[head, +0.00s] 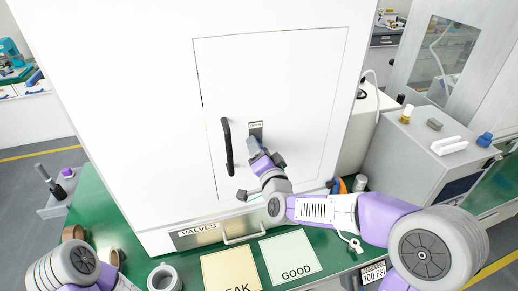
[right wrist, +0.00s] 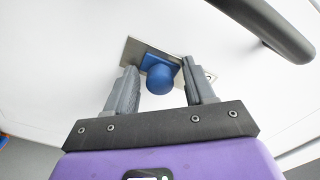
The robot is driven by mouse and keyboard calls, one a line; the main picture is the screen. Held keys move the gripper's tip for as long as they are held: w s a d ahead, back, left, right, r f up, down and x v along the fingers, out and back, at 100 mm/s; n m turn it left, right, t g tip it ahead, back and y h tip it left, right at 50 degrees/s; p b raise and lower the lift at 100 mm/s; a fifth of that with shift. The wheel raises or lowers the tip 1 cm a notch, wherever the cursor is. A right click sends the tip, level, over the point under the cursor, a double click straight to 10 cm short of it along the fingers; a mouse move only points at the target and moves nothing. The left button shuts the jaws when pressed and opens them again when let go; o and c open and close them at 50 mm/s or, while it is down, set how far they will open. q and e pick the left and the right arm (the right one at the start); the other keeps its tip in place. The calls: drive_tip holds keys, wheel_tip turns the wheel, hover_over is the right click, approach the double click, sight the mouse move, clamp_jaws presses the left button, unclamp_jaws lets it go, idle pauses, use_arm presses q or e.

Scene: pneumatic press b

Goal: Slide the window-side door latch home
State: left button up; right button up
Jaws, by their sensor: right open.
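The latch (right wrist: 158,78) shows in the right wrist view as a blue block with a round blue knob on a metal plate (right wrist: 135,50). In the head view the latch plate (head: 256,126) is on the white door (head: 290,80), right of the black handle. In the head view the gripper hides the knob. Only part of my left arm shows, at lower left; its gripper is out of view.
The black bar handle (head: 227,146) stands out close to the left of my right gripper. Below are a VALVES drawer (head: 198,231), a yellow card (head: 230,268) and a GOOD card (head: 290,256) on the green table. A grey cabinet (head: 405,150) stands at right.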

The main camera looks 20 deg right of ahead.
drive_tip(key=shift+c, duration=0.2)
clamp_jaws()
drive_tip(key=shift+w+r, duration=0.1)
drive_tip(key=shift+r, duration=1.2)
drive_tip(key=shift+o, duration=0.2)
unclamp_jaws()
drive_tip(key=s, duration=0.7)
drive_tip(key=shift+s+d, duration=0.15)
drive_tip(key=shift+s, duration=0.2)
drive_tip(key=shift+f, duration=0.15)
